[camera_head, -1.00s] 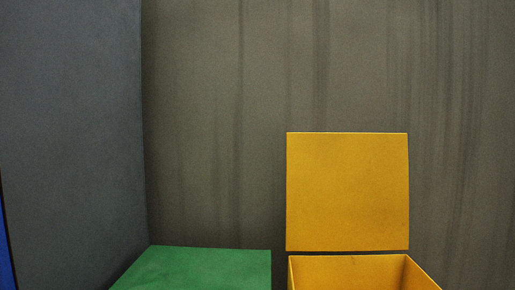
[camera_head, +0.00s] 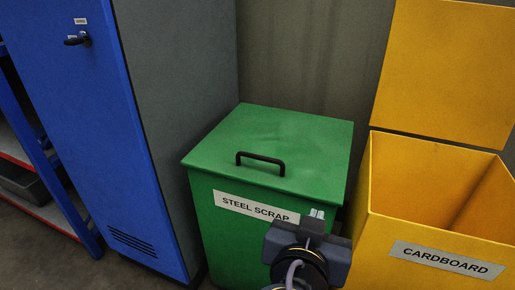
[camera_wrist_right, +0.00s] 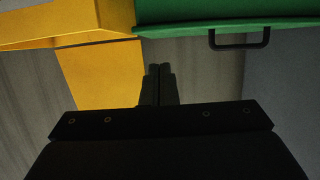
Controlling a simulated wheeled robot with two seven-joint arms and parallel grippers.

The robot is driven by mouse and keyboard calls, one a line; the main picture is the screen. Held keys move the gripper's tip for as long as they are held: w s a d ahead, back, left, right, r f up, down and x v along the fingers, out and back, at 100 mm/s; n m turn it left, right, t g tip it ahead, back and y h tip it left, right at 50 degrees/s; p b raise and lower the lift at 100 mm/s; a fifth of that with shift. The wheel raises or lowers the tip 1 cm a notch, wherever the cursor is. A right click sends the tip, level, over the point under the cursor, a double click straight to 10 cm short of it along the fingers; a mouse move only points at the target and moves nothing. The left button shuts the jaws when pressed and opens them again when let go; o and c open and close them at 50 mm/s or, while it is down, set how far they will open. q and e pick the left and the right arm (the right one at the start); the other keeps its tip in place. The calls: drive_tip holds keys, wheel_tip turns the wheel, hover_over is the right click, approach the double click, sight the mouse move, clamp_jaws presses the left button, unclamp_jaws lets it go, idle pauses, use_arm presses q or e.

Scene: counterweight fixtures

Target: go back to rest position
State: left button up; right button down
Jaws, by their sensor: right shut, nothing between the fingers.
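My right gripper (camera_head: 317,214) is in front of the green steel scrap bin (camera_head: 222,228), at the right part of its label. Its fingers are shut with nothing between them. In the right wrist view the closed fingertips (camera_wrist_right: 159,70) point toward the gap between the green bin (camera_wrist_right: 185,28) and the yellow bin (camera_wrist_right: 100,75). The green bin's lid (camera_head: 290,135) is down and has a black handle (camera_head: 262,160). My left gripper is not in view.
The yellow cardboard bin (camera_head: 385,232) stands open at the right, its lid (camera_head: 450,70) raised against the wall. A blue cabinet (camera_head: 100,130) and a shelf rack (camera_head: 40,200) stand at the left. Grey floor (camera_head: 110,272) shows at the lower left.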

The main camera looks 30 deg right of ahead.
drive_tip(key=shift+f, duration=0.1)
drive_tip(key=a+f+n+g+y+p, duration=0.1)
drive_tip(key=a+f+n+g+y, duration=0.1)
drive_tip(key=f+n+y, duration=0.35)
drive_tip(key=a+f+n+g+y+p, duration=0.1)
drive_tip(key=a+f+n+y, duration=0.2)
drive_tip(key=f+y, duration=0.5)
wheel_tip(320, 180, up, 39)
drive_tip(key=y+p, duration=0.1)
drive_tip(key=p, duration=3.7)
drive_tip(key=shift+w, duration=0.25)
